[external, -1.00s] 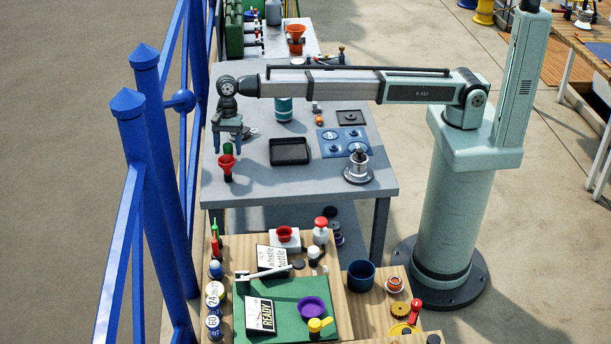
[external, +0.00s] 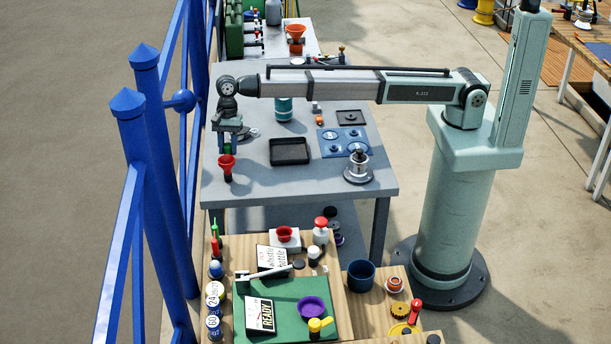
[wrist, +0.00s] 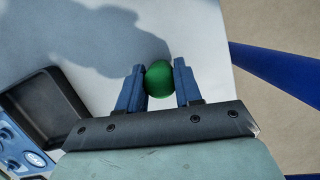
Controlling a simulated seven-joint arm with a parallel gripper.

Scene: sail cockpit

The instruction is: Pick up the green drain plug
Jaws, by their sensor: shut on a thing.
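The green drain plug shows in the wrist view (wrist: 159,77) as a rounded green top between the two blue fingers. My gripper (wrist: 159,84) is shut on it, with a finger touching each side. In the external view my gripper (external: 226,143) is low over the left part of the grey table, and a small bit of green (external: 228,149) shows at its fingertips. The plug's lower part is hidden, so I cannot tell whether it still touches the table.
A black tray (external: 290,151) and a blue panel with round discs (external: 344,142) lie to the right. A blue railing (external: 160,160) runs along the table's left side.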

